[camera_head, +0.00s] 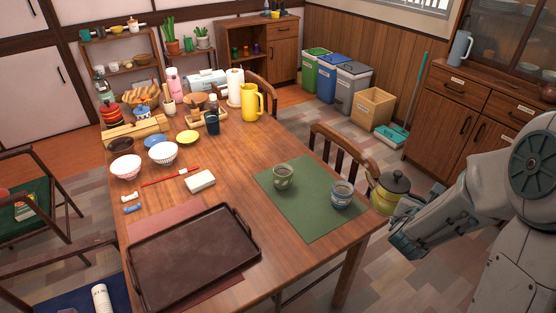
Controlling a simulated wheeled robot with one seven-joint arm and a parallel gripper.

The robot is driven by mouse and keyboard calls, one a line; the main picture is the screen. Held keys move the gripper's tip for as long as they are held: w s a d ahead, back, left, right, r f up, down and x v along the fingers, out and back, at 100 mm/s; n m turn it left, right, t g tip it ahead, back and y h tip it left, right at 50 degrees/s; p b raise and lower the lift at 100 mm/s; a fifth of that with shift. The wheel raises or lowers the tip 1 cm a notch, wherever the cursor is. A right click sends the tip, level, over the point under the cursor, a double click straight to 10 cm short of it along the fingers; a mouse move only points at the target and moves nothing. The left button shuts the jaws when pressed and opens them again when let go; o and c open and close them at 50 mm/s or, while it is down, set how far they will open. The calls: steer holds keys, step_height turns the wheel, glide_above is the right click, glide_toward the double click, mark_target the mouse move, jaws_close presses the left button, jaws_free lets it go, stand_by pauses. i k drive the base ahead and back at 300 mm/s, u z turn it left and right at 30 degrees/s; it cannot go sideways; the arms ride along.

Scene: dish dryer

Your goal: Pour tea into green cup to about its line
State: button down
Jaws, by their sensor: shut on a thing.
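The green cup (283,177) stands upright on the green mat (290,218) on the table. A blue and white patterned cup (342,194) stands to its right on the same mat. A yellow-green teapot (382,201) with a dark lid appears just right of the blue cup, by the table's right edge. My gripper (402,213) is shut on the teapot at its right side. The teapot looks about upright. Its handle is hidden by my gripper, and its spout is not clear. The inside of the green cup and its line are too small to make out.
A dark brown tray (195,255) lies at the front left of the table (225,205). A white block (201,181), bowls and a yellow pitcher (252,103) are further left and back. A chair (343,152) stands behind the mat. The mat is clear around the cups.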

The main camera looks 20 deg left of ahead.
mark_target(283, 173)
steer(key=u, duration=0.45)
steer(key=i, duration=0.5)
steer(key=u, duration=1)
steer(key=i, duration=0.35)
steer(key=u, duration=0.25)
